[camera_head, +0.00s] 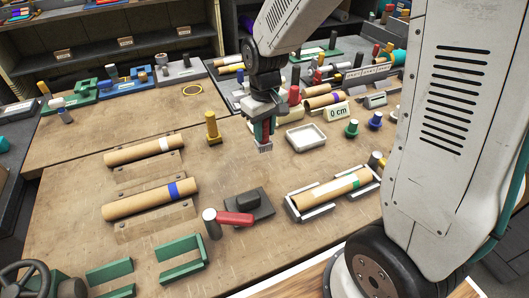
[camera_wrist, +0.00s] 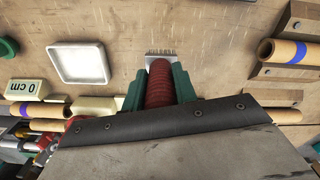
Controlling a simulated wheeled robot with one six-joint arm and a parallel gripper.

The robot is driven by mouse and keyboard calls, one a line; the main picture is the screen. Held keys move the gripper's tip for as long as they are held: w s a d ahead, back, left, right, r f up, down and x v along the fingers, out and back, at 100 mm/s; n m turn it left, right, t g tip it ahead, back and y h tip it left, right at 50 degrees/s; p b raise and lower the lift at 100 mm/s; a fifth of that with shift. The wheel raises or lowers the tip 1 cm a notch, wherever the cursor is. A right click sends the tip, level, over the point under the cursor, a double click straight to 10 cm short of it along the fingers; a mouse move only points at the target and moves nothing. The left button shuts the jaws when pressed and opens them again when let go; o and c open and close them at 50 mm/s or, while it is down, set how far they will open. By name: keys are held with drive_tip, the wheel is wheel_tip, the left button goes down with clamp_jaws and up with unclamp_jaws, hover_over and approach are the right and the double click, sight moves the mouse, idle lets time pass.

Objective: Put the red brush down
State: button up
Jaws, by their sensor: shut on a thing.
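My gripper (camera_head: 264,130) is above the middle of the wooden table, pointing down. In the wrist view its green fingers (camera_wrist: 159,88) are shut on both sides of the ribbed red handle of the red brush (camera_wrist: 159,80). The brush's pale bristles (camera_wrist: 160,55) point at the table; they also show below the fingers in the head view (camera_head: 265,148). I cannot tell whether the bristles touch the wood. Most of the handle is hidden by the gripper in the head view.
A white tray (camera_head: 305,151) lies just right of the brush, with a "0 cm" sign (camera_head: 340,111) beyond it. Cardboard rolls (camera_head: 145,151) rest at left, another in a white cradle (camera_head: 299,209) at right. A red-handled tool (camera_head: 234,218) lies in front. Bare wood surrounds the brush.

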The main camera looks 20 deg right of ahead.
sight(265, 147)
drive_tip(key=shift+f, duration=3.25)
drive_tip(key=o, duration=1)
drive_tip(key=shift+f, duration=0.15)
